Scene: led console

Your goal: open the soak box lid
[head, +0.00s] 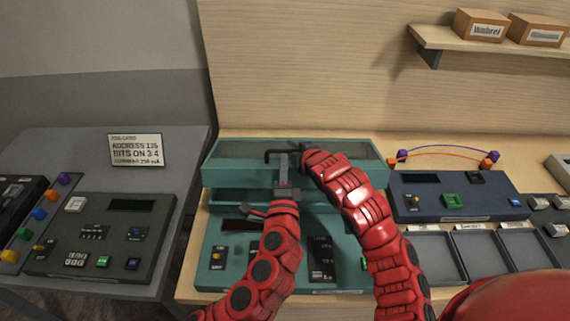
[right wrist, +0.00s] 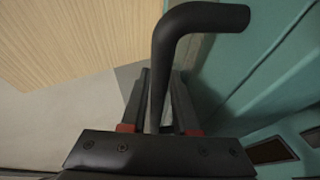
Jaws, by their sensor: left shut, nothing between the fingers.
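The teal soak box (head: 215,171) stands at the back of the teal console, with a pale, see-through lid panel (head: 345,151). The dark bent lid handle (head: 268,155) lies near the box's top middle. In the right wrist view the bar (right wrist: 165,70) runs between my right gripper's fingers (right wrist: 160,85), which look closed around it. In the head view my right gripper (head: 299,149) is mostly hidden at the handle. My left gripper (head: 284,166) is shut and empty, pointing up in front of the box, just below the handle. My arms hide part of the lid.
A red-stemmed lever (head: 250,211) shows left of my left wrist. A blue console (head: 455,198) and grey trays (head: 481,252) are on the right. A grey console (head: 100,235) and sign (head: 136,150) are on the left. A wooden panel rises behind.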

